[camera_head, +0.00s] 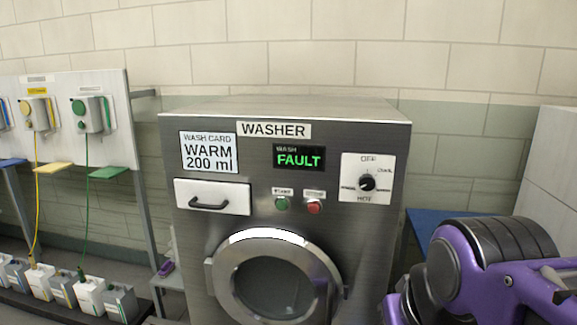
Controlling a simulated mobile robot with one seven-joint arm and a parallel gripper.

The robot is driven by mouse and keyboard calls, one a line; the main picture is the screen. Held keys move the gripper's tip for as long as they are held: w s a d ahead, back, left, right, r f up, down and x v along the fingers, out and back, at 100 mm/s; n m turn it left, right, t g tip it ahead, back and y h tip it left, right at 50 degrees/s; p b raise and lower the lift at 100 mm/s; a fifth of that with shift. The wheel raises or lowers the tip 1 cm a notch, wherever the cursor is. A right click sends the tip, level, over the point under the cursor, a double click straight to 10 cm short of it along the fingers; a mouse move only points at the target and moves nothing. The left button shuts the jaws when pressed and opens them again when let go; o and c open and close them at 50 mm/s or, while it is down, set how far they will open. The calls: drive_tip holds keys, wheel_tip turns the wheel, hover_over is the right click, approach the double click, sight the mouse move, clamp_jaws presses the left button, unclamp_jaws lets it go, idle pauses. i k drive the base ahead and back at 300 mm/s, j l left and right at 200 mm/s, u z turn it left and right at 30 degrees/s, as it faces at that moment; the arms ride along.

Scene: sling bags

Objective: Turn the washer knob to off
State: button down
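The washer (270,110) is a grey metal machine standing against the wall in the middle of the head view. Its black round knob (367,183) sits on a white dial plate (351,164) at the upper right of the front. The plate reads OFF at the top and HOT at the bottom, with smaller labels at the sides that are hard to read. The knob's pointer is too small to tell its direction surely. The display (299,158) reads WASH FAULT in green. My purple and black arm shows at the lower right, apart from the knob; my gripper is not visible.
The washer front also has a wash card (209,152) reading WARM 200 ml, a drawer (212,197), a green button (282,204), a red button (314,207) and a round door (275,285). A blue surface (440,217) lies right of the washer. Pale boxes (90,296) stand at the left.

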sight(367, 182)
drive_tip(key=j+z, duration=0.1)
drive_tip(key=z, duration=1.25)
drive_tip(key=j, duration=1)
drive_tip(key=k+j, duration=0.15)
drive_tip(key=j, duration=0.8)
drive_tip(key=j+z, duration=0.25)
drive_tip(key=j, duration=0.15)
drive_tip(key=j+z, duration=0.3)
drive_tip(key=j, duration=0.15)
